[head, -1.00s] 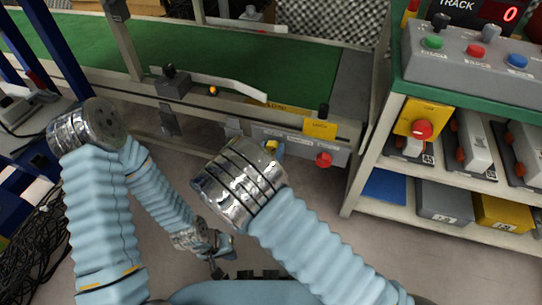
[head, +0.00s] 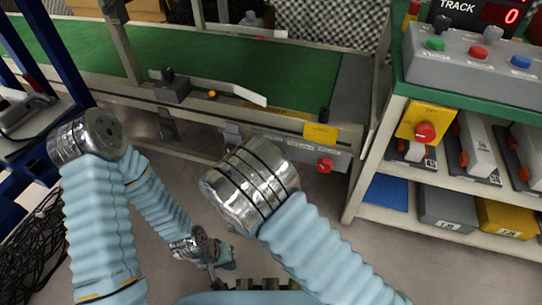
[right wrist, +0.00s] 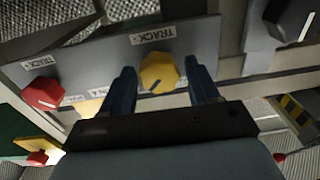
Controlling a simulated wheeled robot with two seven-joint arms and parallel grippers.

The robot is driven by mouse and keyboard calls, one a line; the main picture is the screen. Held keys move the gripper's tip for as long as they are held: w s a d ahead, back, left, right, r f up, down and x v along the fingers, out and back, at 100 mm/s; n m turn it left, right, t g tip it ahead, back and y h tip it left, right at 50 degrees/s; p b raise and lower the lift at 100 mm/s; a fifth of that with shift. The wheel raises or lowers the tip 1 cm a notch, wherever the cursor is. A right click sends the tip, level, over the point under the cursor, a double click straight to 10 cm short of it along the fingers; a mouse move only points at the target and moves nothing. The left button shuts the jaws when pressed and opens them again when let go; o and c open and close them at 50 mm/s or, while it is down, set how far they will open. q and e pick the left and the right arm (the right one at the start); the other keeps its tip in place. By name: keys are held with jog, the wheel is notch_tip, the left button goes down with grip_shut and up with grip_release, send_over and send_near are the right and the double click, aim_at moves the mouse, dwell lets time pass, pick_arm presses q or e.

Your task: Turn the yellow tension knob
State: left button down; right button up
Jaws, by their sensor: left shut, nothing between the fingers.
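The yellow tension knob (right wrist: 160,72) sits on a grey panel (right wrist: 205,45) in the right wrist view, with a dark pointer mark on its lower part. My right gripper (right wrist: 161,82) is open, with one dark finger on each side of the knob. I cannot tell whether either finger touches it. In the head view the knob and right gripper are hidden behind my right arm. My left gripper (head: 220,262) is shut and empty, low in the head view, away from the panel.
A red knob (right wrist: 42,94) is left of the yellow one, and a black knob (right wrist: 292,18) is to the right. The head view shows a green conveyor belt (head: 230,65) and a shelf unit (head: 375,210) with a button box (head: 470,60) on top. Cables lie at lower left.

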jog(key=shift+o, duration=0.6)
jog(key=p+v, duration=0.1)
jog(key=v, duration=1.2)
jog(key=shift+s, duration=0.4)
jog(key=shift+a+f, duration=0.1)
